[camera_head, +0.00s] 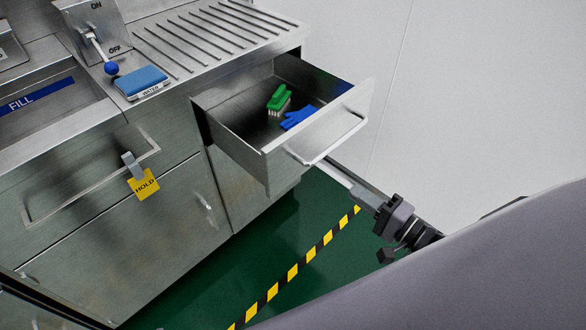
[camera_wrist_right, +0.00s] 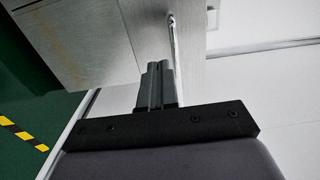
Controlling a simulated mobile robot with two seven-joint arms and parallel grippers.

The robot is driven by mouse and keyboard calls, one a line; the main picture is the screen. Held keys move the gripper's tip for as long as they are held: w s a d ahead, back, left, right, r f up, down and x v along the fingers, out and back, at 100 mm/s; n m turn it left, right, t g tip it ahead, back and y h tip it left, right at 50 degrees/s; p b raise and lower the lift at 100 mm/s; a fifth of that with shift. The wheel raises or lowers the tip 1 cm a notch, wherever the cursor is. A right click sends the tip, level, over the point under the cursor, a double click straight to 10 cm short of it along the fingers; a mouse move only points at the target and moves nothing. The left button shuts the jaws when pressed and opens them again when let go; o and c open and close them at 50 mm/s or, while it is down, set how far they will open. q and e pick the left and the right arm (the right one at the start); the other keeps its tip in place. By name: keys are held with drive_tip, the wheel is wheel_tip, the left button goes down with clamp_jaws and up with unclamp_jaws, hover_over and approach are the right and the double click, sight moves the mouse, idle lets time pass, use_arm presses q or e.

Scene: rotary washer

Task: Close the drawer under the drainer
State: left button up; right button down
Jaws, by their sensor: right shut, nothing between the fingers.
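The metal drawer (camera_head: 230,130) under the ribbed drainer (camera_head: 215,38) is pulled well open. A green brush (camera_head: 279,99) and a blue glove-like item (camera_head: 298,117) lie inside it. The drawer front has a bar handle (camera_head: 340,146), which also shows edge-on in the right wrist view (camera_wrist_right: 173,45). My right gripper (camera_head: 322,166) is shut and empty, with its fingers pointing at the drawer front by the handle. In the right wrist view its fingertips (camera_wrist_right: 157,66) are close to the front panel (camera_wrist_right: 146,30); I cannot tell whether they touch. My left gripper is not in view.
A yellow HOLD tag (camera_head: 144,185) hangs from the left-hand handle. A white wall (camera_head: 470,90) stands at the right. Green floor (camera_head: 230,280) with a yellow-black stripe (camera_head: 292,272) is clear below.

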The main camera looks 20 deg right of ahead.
sight(304, 156)
use_arm(q)
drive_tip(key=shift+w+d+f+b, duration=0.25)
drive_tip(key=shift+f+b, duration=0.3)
drive_tip(key=shift+b, duration=0.3)
use_arm(e)
drive_tip(key=x, duration=1.4)
